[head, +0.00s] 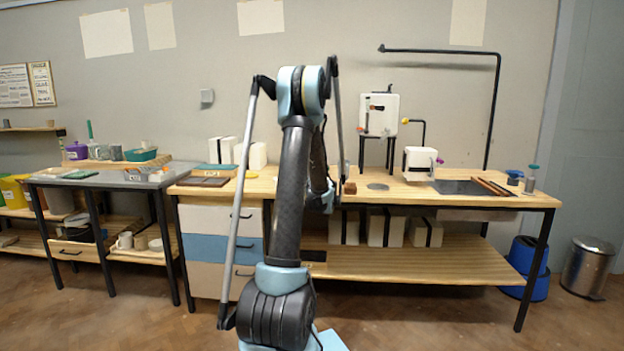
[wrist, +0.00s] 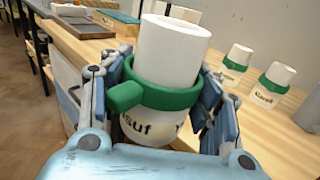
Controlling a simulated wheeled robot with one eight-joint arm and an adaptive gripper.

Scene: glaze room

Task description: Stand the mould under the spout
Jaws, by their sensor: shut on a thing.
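A white cylindrical mould (wrist: 165,62) with a green band and side tab is between the fingers of my gripper (wrist: 160,92) in the wrist view. My gripper is shut on it. Part of a name, ending in "suf", shows on its lower side. In the head view my arm hides the gripper and the mould. A white tank (head: 379,113) stands on black legs on the bench, with a small red-orange part on its front. I cannot clearly make out its spout. A grey disc (head: 377,187) lies on the bench below.
Two similar white moulds with green bands (wrist: 238,58) (wrist: 277,80) stand at right in the wrist view. A white box (head: 420,159) and brown rods (head: 492,187) are on the right of the bench. A brown block (head: 350,188) sits near the front edge.

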